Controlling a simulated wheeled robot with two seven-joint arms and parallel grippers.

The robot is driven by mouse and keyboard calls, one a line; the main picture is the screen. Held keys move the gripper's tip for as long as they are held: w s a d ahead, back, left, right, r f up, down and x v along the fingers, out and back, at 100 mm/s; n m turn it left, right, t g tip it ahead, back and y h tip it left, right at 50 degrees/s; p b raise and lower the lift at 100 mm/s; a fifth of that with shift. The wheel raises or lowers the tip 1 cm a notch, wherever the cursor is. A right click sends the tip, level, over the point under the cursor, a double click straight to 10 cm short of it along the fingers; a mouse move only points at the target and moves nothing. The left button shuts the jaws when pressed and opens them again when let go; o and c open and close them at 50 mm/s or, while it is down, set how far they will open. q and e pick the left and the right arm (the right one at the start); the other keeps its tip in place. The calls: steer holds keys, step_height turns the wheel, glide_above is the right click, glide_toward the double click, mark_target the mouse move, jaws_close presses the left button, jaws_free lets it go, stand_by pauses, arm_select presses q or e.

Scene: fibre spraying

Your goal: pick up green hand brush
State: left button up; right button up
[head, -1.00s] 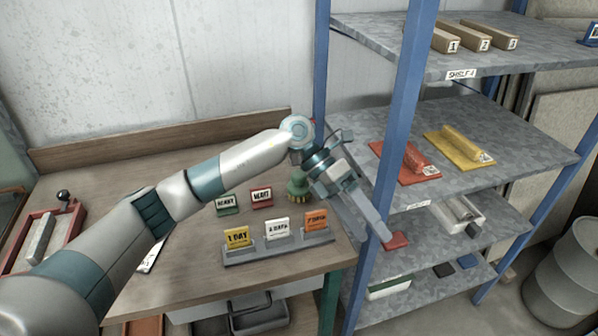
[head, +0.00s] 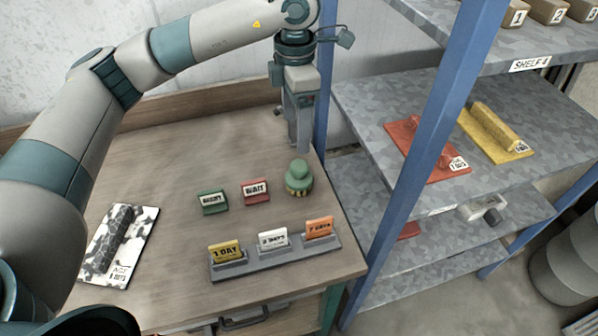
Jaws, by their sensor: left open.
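The green hand brush (head: 299,175) stands upright on the wooden workbench, near its right edge. It has a rounded green knob on top and short yellowish bristles below. My left gripper (head: 299,146) points down just behind the brush in the picture, apart from it. Its fingers are seen nearly edge-on and hold nothing; they count as open. My right gripper is not in view.
Green (head: 213,202) and red (head: 256,192) label blocks stand left of the brush. A grey rack (head: 280,259) with yellow, white and orange cards is in front. A speckled board (head: 118,245) lies left. A blue shelf post (head: 437,120) rises to the right.

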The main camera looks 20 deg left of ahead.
mark_target(297, 165)
arm_select(q)
step_height(297, 165, down, 11)
steer(key=p, duration=0.4)
steer(key=shift+p, duration=0.35)
steer(key=shift+d+f, duration=0.1)
steer(key=shift+f, duration=0.55)
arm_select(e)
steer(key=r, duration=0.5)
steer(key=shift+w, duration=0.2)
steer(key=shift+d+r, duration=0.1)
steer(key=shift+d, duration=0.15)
